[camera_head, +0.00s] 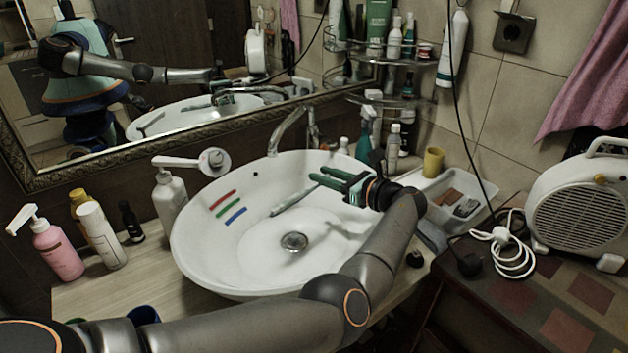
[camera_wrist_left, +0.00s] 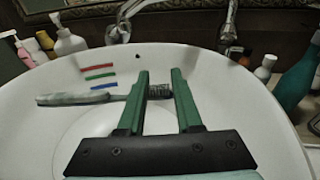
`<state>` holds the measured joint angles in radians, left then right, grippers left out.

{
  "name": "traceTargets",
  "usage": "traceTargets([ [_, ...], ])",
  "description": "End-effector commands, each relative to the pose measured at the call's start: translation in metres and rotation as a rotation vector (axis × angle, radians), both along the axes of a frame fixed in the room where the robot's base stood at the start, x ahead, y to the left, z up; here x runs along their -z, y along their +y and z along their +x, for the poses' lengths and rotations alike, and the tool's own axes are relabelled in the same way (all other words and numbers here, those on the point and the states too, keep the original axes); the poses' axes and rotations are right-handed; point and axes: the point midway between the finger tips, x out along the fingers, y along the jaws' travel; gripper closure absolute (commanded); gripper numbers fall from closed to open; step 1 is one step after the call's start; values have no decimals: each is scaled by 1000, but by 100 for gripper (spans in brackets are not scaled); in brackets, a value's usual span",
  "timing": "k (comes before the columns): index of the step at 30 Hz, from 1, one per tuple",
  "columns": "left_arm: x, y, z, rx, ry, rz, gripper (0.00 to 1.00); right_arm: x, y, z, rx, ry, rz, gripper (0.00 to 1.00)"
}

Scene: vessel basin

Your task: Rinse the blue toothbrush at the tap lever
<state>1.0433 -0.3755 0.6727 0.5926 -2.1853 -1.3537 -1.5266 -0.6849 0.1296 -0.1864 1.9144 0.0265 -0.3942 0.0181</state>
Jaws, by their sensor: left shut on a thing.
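The toothbrush (camera_head: 292,201) has a pale grey-blue handle and lies slantwise over the basin, pointing down-left in the head view. My left gripper (camera_head: 316,178) is shut on it near its head end, above the basin's right side. In the left wrist view the toothbrush handle (camera_wrist_left: 80,98) reaches left past the green fingers, and dark bristles show between the fingertips of my left gripper (camera_wrist_left: 159,75). The chrome tap (camera_head: 290,127) stands behind the basin, with its upright lever (camera_head: 313,128) right of the spout. My right gripper is out of view.
The white basin (camera_head: 190,245) has a drain (camera_head: 294,241) and red, green and blue strips (camera_head: 236,216) on its left wall. A pump bottle (camera_head: 168,196) stands left, a spray bottle (camera_head: 367,135) behind right, and a white tray (camera_head: 465,186) right. The framed mirror (camera_head: 60,178) is behind.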

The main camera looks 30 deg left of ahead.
Motion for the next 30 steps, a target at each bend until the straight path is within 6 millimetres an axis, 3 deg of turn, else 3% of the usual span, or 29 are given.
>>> traceTargets([
  [3, 7, -12, -3, 7, 1, 0, 100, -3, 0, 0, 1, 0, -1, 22],
  [8, 10, -10, -5, 6, 1, 1, 100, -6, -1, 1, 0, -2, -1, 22],
  [30, 23, 62, -11, 5, 2, 2, 100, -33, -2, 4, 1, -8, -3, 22],
])
